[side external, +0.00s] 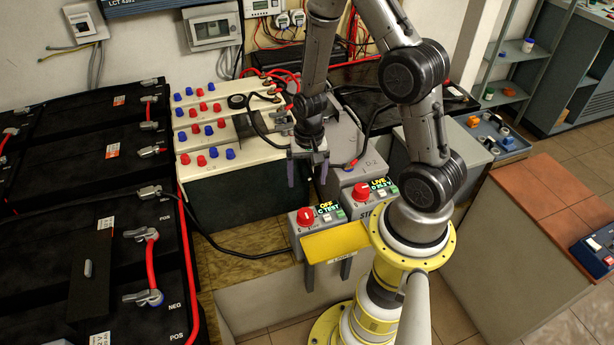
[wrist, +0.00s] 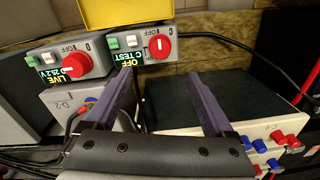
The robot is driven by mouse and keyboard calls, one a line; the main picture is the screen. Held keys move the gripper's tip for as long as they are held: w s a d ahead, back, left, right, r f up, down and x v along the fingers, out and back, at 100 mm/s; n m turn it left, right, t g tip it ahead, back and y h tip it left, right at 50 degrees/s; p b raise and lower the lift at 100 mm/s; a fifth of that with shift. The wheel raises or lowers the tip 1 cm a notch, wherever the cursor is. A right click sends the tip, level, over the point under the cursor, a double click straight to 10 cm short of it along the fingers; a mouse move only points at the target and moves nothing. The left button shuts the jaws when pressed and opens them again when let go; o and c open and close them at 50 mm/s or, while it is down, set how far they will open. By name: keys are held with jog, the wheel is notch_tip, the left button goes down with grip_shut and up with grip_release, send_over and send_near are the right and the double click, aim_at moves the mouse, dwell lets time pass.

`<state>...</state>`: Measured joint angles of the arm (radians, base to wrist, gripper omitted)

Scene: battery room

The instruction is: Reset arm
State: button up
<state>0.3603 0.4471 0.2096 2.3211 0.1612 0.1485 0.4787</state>
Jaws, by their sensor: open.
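My gripper (side external: 308,170) hangs fingers-down in front of the cream-topped unit with red and blue caps. In the wrist view my gripper (wrist: 163,108) shows two purple fingers spread apart with nothing between them. Beyond the fingers is a grey switch box (wrist: 142,46) with a red knob and a display reading OFF and C TEST. It also shows in the side view (side external: 312,222). Beside it is a second box (wrist: 67,64) with a red knob, its display reading LIVE and 25.2V; the side view shows it too (side external: 374,190).
Black batteries (side external: 80,240) with red cables fill the left. The cream unit (side external: 200,112) carries several capped terminals and loose leads. A yellow plate (side external: 336,241) sits at the front of the OFF box. A brown-topped cabinet (side external: 545,195) stands at the right.

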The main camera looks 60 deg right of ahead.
jog(key=w+a+r+n+t, duration=0.2)
jog(key=a+r+t, duration=0.1)
jog(key=r, duration=0.8)
jog(key=w+a+r+n+t, duration=0.2)
jog(key=a+r+t, duration=0.1)
jog(key=r, duration=0.7)
jog(key=s+a+r+n+t, duration=0.1)
jog(key=s+a+r+n, duration=0.3)
jog(key=s+r, duration=0.4)
jog(key=s+f+n+g, duration=0.1)
jog(key=s+n, duration=0.2)
jog(key=s, duration=0.4)
jog(key=shift+s+g, duration=0.2)
jog(key=shift+g, duration=0.2)
